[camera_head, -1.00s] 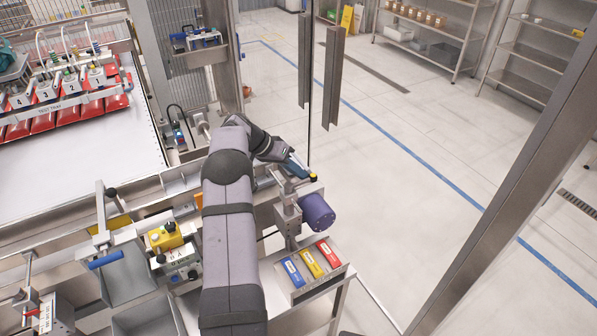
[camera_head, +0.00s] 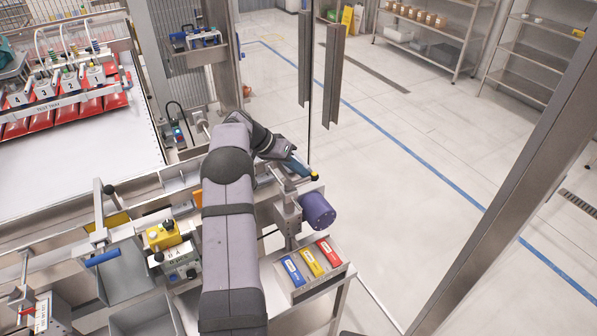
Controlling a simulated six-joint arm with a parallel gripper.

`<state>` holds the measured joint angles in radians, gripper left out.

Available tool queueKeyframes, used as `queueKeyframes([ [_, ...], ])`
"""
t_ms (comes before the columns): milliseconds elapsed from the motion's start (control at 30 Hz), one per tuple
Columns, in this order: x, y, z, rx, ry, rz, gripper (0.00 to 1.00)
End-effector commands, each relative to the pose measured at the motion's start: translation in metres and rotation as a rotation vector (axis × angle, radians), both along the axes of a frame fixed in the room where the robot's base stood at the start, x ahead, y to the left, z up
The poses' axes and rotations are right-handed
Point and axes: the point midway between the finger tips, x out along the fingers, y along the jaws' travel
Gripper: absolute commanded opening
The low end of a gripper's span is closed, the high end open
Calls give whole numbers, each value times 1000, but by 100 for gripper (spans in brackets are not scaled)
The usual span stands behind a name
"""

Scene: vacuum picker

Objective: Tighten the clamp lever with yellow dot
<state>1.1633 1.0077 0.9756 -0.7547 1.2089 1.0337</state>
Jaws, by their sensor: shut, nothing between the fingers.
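A dark knob with a yellow top (camera_head: 314,176) sits at the right end of the metal rail, beside the purple cylinder. I take it for the yellow-dot clamp lever; its arm is mostly hidden by my gripper. My gripper (camera_head: 301,167) comes in from the upper left, with its tip right beside the knob. It is shut with nothing between its fingers. I cannot tell whether it touches the lever.
A purple cylinder (camera_head: 318,210) is just below the knob. A rack of blue, yellow and red blocks (camera_head: 311,263) stands nearer. A blue-handled lever (camera_head: 103,258) and a yellow box (camera_head: 163,236) are left of my arm. A dark upright post stands just behind my gripper.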

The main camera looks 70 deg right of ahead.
Motion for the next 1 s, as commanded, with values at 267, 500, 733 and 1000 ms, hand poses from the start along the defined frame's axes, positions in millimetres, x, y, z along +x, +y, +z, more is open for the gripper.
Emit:
queueKeyframes([
  [267, -8, 4, -2, -1, 1, -1, 0],
  [500, -14, 7, -1, -1, 0, -132, 0],
  [733, -18, 11, -1, -1, 0, -234, 0],
  [1000, -23, 17, 0, -1, 0, -273, 0],
])
